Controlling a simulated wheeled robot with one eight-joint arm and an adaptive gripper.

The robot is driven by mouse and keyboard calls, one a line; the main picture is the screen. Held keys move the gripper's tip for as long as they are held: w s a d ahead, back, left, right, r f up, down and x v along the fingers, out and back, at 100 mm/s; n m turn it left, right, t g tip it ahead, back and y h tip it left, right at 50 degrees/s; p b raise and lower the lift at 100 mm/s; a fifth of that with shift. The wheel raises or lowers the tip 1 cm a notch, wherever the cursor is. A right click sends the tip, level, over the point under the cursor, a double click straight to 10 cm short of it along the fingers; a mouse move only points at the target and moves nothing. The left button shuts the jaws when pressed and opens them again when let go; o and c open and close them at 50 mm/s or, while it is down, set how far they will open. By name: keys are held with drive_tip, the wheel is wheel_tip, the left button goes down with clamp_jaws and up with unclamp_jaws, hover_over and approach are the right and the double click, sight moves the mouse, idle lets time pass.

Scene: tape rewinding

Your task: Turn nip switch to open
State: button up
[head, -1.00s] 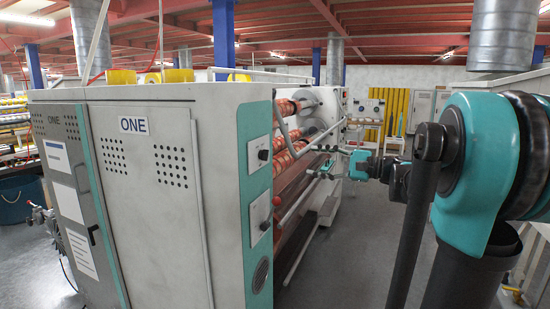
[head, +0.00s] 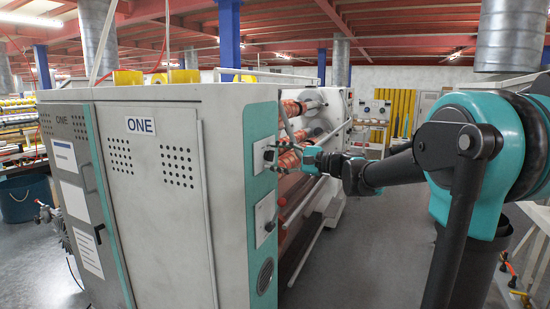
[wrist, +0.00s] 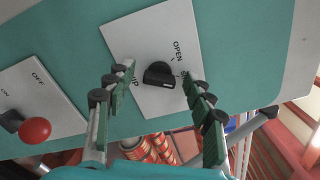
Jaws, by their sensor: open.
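The nip switch is a black rotary knob (wrist: 160,75) on a white plate (wrist: 150,30) in the wrist view. The word OPEN is printed beside it at the upper right, and part of another label shows at its left. My gripper (wrist: 157,80) is open, with one finger on each side of the knob; I cannot tell whether either finger touches it. In the head view my gripper (head: 282,153) is at the upper switch plate (head: 264,153) on the machine's teal edge, and the knob is hard to make out there.
A second white plate (wrist: 45,95) with ON and OFF labels, a dark switch and a red knob (wrist: 34,130) sits beside it. A metal bar (wrist: 245,135) and printed rolls (wrist: 160,150) are close by. The grey machine cabinet (head: 165,210) fills the left.

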drive_tip(key=shift+a, duration=0.15)
drive_tip(key=shift+c, duration=0.2)
drive_tip(key=c, duration=1.1)
drive_tip(key=shift+n, duration=0.4)
drive_tip(key=n, duration=0.5)
drive_tip(key=shift+f, duration=0.15)
drive_tip(key=n, duration=0.6)
drive_tip(key=shift+f, duration=0.1)
